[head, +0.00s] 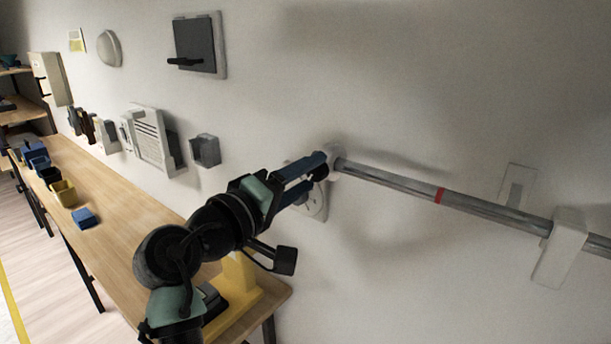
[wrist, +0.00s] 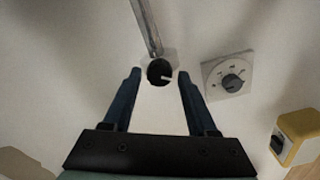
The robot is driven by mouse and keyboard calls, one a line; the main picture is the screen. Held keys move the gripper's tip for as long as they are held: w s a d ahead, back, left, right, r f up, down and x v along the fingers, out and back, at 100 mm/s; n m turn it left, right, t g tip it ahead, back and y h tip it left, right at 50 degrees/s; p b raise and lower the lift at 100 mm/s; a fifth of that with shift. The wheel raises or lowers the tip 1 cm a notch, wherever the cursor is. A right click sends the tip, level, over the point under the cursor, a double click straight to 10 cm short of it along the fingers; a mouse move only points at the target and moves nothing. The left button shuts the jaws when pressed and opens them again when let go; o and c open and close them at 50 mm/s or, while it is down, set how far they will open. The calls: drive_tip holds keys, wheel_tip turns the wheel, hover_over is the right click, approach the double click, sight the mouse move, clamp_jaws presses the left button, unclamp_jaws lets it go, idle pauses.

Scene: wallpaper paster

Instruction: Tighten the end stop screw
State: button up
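A grey metal rod (head: 390,180) runs along the wall, with a red ring (head: 439,195) around it. A pale end stop (head: 334,163) sits at its left end, partly hidden by my gripper in the head view. In the wrist view the rod (wrist: 147,25) ends at a round black screw knob (wrist: 158,72) with a white mark pointing right. My gripper (head: 318,165) is at the end stop. In the wrist view my gripper (wrist: 159,74) is open, one blue finger on each side of the knob, with gaps visible. I cannot tell the depth between fingertips and knob.
A white dial plate (wrist: 228,75) is on the wall close to the right finger. A pale bracket (head: 562,250) holds the rod at right. The wooden workbench (head: 120,215) with bins runs along the left. A yellow device (head: 238,290) stands below my arm.

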drive_tip(key=shift+o, duration=0.6)
drive_tip(key=b+v, duration=0.2)
drive_tip(key=v, duration=1.1)
drive_tip(key=d+r+m+t+y+p, duration=0.1)
drive_tip(key=d+r+m+t+y, duration=0.15)
drive_tip(key=r, duration=0.45)
drive_tip(key=d+r+m+t+y+p, duration=0.1)
drive_tip(key=d+r+t+y, duration=0.25)
drive_tip(key=r, duration=0.35)
drive_tip(key=s+d+r+m+t+y+p, duration=0.1)
drive_tip(key=s+d+r+m+t+y, duration=0.1)
drive_tip(key=s+r+t, duration=0.4)
drive_tip(key=s+d+r+y, duration=0.1)
drive_tip(key=s+r+y, duration=0.1)
drive_tip(key=s+r, duration=0.3)
drive_tip(key=shift+s+r+m+t+y+p, duration=0.3)
drive_tip(key=shift+r+m+t+p, duration=0.1)
drive_tip(key=shift+r, duration=0.1)
